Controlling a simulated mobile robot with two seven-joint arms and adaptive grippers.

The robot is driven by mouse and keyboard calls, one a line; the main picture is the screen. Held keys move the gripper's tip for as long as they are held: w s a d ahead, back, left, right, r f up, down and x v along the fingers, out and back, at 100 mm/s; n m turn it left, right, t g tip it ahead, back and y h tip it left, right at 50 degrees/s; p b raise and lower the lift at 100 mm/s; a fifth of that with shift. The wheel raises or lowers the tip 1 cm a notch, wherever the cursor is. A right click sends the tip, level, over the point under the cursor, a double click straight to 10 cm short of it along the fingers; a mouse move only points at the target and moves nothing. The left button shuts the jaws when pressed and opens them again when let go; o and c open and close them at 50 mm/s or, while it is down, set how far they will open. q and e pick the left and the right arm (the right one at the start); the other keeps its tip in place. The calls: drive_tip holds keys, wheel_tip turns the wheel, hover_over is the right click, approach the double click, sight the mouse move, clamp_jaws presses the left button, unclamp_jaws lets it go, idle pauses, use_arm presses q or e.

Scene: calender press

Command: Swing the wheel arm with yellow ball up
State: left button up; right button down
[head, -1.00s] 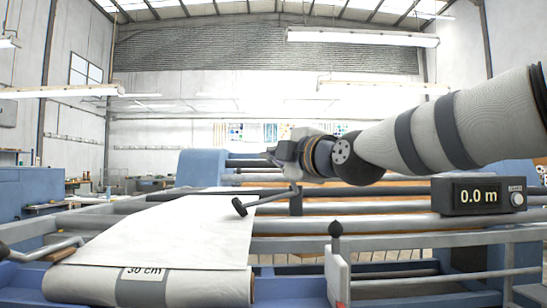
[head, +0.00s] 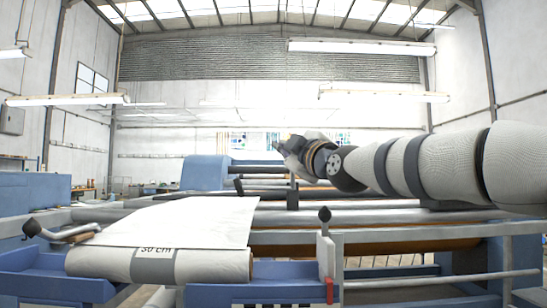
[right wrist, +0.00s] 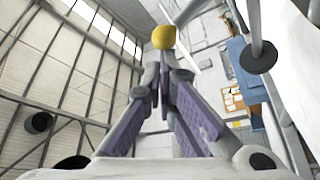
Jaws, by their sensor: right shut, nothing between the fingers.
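A yellow ball (right wrist: 163,36) shows in the right wrist view, just beyond the fingertips of my right gripper (right wrist: 163,62). The fingers converge to a shut tip with nothing between them. Whether they touch the ball I cannot tell. In the head view my right gripper (head: 283,147) points left above the press's rollers. I cannot make out the yellow ball or its arm there. My left gripper is not in view.
A black-knobbed lever (head: 325,214) stands upright at the front. A crank with a black ball (head: 31,228) is at the left. A short dark-ended lever (head: 239,187) rises behind the white sheet (head: 180,220). A black ball (right wrist: 258,56) on a rod is at right in the wrist view.

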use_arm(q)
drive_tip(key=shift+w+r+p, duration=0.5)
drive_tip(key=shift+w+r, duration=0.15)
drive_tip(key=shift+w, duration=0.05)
use_arm(e)
drive_tip(key=shift+w+d+r+m+t, duration=0.1)
drive_tip(key=shift+d+r+m+t, duration=0.1)
drive_tip(key=shift+d+m, duration=0.4)
drive_tip(key=shift+d+r+m+t, duration=0.1)
drive_tip(key=shift+d+m+t, duration=0.15)
drive_tip(key=shift+d, duration=0.6)
